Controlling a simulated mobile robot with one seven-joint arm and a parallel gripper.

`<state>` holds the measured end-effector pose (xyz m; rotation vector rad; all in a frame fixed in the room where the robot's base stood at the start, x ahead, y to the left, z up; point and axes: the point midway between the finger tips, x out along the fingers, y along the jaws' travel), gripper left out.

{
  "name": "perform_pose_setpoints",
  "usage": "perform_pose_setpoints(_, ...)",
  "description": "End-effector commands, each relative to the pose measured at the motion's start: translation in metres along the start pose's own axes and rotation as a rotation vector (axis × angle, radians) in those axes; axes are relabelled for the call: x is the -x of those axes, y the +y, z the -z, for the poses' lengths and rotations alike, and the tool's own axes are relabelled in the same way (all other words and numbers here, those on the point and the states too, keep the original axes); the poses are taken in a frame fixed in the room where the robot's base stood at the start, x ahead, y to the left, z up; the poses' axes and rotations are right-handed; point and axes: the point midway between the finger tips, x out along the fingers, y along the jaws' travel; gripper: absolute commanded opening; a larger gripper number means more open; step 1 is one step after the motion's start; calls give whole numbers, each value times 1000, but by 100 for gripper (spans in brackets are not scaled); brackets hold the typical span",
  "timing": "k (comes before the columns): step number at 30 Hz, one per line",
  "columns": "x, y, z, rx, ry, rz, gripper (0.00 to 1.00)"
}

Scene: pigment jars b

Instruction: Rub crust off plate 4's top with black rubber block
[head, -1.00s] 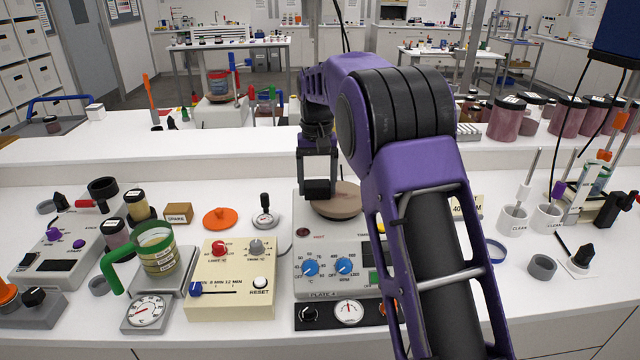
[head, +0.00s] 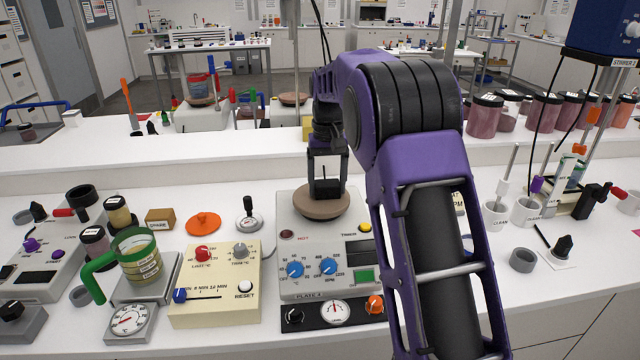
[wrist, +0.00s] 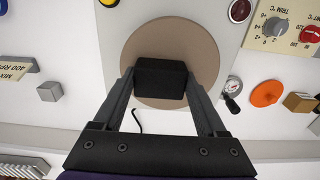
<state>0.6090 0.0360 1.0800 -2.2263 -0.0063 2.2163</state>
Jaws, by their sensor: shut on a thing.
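Plate 4 is the grey hotplate unit (head: 325,240) with blue dials and a "PLATE 4" label, below the middle of the head view. Its round brown-crusted top (head: 321,205) also shows in the wrist view (wrist: 205,45). My gripper (head: 327,182) is shut on the black rubber block (wrist: 160,78). The crust under the block is hidden.
A cream control box (head: 215,285) and a green-handled beaker (head: 135,258) stand to the left. An orange lid (head: 203,222) lies behind the box. White cups (head: 528,208) and a grey ring (head: 522,260) are on the right. My arm hides part of the bench right of plate 4.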

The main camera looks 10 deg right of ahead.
Motion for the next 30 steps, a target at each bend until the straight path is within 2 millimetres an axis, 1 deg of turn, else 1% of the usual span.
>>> perform_pose_setpoints(1, -3, 5, -1, -4, -6, -6, 30)
perform_pose_setpoints(5, -3, 13, -1, -7, -7, -7, 30)
perform_pose_setpoints(12, -3, 34, -1, -8, -9, -8, 30)
perform_pose_setpoints(15, -2, 38, -2, -7, -9, -8, 30)
perform_pose_setpoints(20, 0, 37, -2, -5, -8, -7, 30)
perform_pose_setpoints(23, 1, 32, -2, -3, -7, -6, 30)
perform_pose_setpoints(30, 3, 11, -2, -1, -5, -4, 30)
